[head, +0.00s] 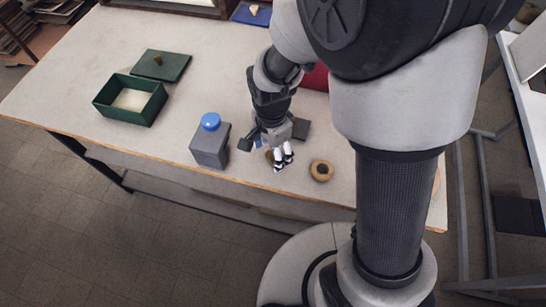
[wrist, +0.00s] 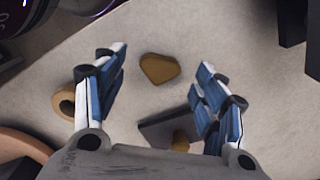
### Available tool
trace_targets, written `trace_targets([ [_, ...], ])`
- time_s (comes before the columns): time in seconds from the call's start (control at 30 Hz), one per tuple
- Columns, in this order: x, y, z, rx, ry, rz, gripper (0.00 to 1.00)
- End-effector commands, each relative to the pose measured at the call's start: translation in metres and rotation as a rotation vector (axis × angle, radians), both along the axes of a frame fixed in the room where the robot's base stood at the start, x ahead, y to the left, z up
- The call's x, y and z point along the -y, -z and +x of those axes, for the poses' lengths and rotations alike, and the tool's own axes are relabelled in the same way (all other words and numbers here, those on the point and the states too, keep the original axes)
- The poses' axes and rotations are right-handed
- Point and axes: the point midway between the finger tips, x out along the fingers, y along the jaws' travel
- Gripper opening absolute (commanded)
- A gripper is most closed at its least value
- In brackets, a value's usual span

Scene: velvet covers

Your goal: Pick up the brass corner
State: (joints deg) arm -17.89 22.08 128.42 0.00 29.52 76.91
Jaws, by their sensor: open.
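The brass corner, a small flat yellow-brown piece with a pointed end, lies on the tabletop. In the wrist view the brass corner (wrist: 160,68) shows between and beyond my fingers, with bare table around it. In the head view the brass corner (head: 268,157) is mostly hidden by my gripper, just left of the fingers. My gripper (head: 283,161) is low over the table near its front edge. In the wrist view my gripper (wrist: 160,78) is open and empty, a finger on either side of the piece. I cannot tell its exact height.
A wooden ring (head: 321,171) lies right of my gripper. A grey box (head: 209,151) with a blue ball (head: 210,121) on top stands left. A dark grey slab (head: 301,129) lies behind my gripper. A green open box (head: 107,94) and green lid (head: 172,70) are farther left.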

Motion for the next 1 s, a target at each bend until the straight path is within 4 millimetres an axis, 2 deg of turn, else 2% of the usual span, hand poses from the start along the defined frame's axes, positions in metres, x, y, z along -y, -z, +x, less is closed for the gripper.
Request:
trace_targets([
  [0.03,0.0002,0.0120,-0.0007,-0.003,0.000,-0.001,0.65],
  [0.1,0.0001,0.0191,-0.0005,-0.002,0.000,0.000,0.65],
  [0.37,0.0000,0.0193,0.0000,0.000,0.000,0.000,0.64],
  [0.9,-0.0001,0.0192,0.0001,0.000,0.000,0.000,0.28],
  [1.0,-0.0001,0.0192,0.0002,0.000,0.000,0.000,0.24],
])
